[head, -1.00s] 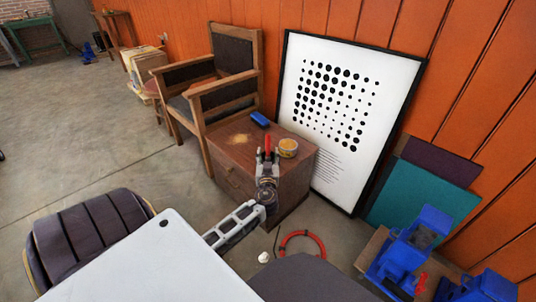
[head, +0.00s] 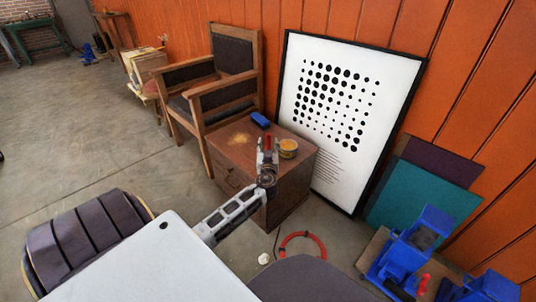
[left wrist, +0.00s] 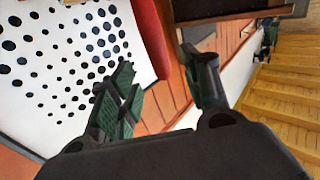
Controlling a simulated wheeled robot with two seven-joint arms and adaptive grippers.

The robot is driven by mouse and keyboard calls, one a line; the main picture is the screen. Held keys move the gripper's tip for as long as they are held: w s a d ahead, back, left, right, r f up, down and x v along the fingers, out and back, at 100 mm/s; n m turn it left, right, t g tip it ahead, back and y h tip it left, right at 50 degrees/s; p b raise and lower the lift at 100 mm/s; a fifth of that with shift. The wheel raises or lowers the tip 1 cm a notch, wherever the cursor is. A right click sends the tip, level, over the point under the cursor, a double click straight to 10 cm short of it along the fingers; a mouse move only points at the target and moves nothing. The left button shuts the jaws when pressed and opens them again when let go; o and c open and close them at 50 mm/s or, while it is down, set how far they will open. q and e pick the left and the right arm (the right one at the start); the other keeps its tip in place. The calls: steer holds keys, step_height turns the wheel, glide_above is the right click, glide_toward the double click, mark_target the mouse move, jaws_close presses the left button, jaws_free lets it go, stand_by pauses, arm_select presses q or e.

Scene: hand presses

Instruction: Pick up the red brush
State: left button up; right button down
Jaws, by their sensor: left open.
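The red brush (head: 267,143) is at the top of the wooden cabinet, near its front edge; only a small red part shows past my gripper. My left gripper (head: 267,152) is open, with its fingertips at either side of the red part in the head view. In the left wrist view, a large red surface (left wrist: 152,38), likely the brush, is close, beyond and between the open fingers (left wrist: 160,85). I cannot tell whether the fingers touch it. My right gripper is not in view.
The wooden cabinet (head: 228,160) also holds a yellow tin (head: 288,148), just right of the gripper, and a blue object (head: 260,119) behind. An armchair (head: 205,95) stands left, a framed poster (head: 335,105) leans right. Blue presses (head: 408,245) stand lower right.

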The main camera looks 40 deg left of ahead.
mark_target(268, 140)
arm_select(q)
steer(key=shift+w, duration=0.1)
steer(key=shift+b+x, duration=0.35)
steer(key=shift+x, duration=0.6)
steer(key=shift+w+a+f, duration=0.15)
steer(key=shift+w+a, duration=0.35)
steer(key=shift+a, duration=0.15)
steer(key=shift+w+a+b, duration=0.35)
steer(key=shift+w+a, duration=0.1)
steer(key=shift+w, duration=0.1)
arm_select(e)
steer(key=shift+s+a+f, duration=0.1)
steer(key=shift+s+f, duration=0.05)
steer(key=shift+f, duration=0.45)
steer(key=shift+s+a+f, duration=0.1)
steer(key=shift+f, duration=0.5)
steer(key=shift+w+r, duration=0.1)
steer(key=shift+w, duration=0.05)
